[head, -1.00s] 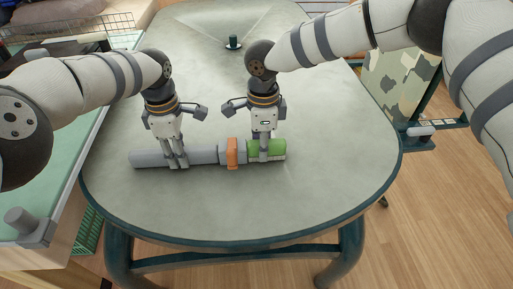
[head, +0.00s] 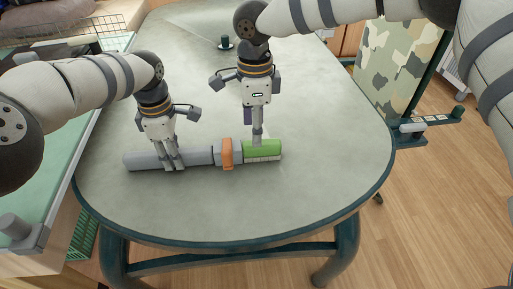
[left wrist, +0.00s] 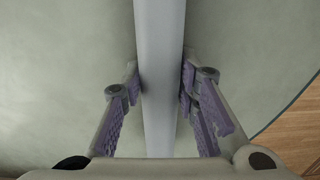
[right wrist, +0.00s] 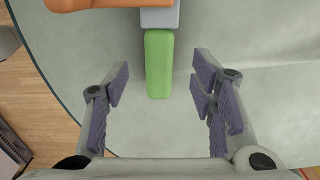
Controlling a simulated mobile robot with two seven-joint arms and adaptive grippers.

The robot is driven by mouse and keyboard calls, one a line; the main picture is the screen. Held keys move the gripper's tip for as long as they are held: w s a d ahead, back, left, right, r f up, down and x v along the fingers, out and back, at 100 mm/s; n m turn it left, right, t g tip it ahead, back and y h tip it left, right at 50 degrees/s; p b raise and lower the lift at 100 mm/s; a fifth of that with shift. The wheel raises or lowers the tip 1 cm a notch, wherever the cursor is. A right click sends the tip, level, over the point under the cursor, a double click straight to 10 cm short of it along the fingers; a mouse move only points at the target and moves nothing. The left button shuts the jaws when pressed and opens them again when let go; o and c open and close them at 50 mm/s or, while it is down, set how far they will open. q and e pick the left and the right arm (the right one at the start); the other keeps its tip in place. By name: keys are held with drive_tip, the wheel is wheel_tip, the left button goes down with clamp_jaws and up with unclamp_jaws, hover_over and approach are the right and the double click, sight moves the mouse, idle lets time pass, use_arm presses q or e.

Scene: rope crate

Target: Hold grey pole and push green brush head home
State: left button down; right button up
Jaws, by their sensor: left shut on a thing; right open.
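The grey pole (head: 140,161) lies flat on the table, running left to right. My left gripper (head: 173,165) is shut around it; the left wrist view shows the pole (left wrist: 159,60) between its fingers. The green brush head (head: 263,148), with pale bristles along its front side, is at the pole's right end, beyond an orange clamp (head: 227,153) and grey collar. My right gripper (head: 257,143) is open above or at the brush head. In the right wrist view, the brush head (right wrist: 159,65) lies between the spread fingertips, with gaps both sides. The joint inside the collar is hidden.
The grey-green table (head: 230,205) is clear around the pole. A small dark green peg (head: 225,43) stands at the back. A camouflage panel (head: 390,65) stands right of the table, a wire basket (head: 75,35) at upper left.

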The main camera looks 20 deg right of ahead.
use_arm(q)
drive_tip(key=shift+a+f, duration=0.1)
drive_tip(key=shift+a, duration=0.05)
drive_tip(key=c, duration=1.2)
unclamp_jaws()
use_arm(e)
wheel_tip(320, 180, up, 6)
drive_tip(key=shift+f, duration=0.25)
use_arm(q)
wheel_tip(320, 180, up, 12)
drive_tip(key=shift+r, duration=0.1)
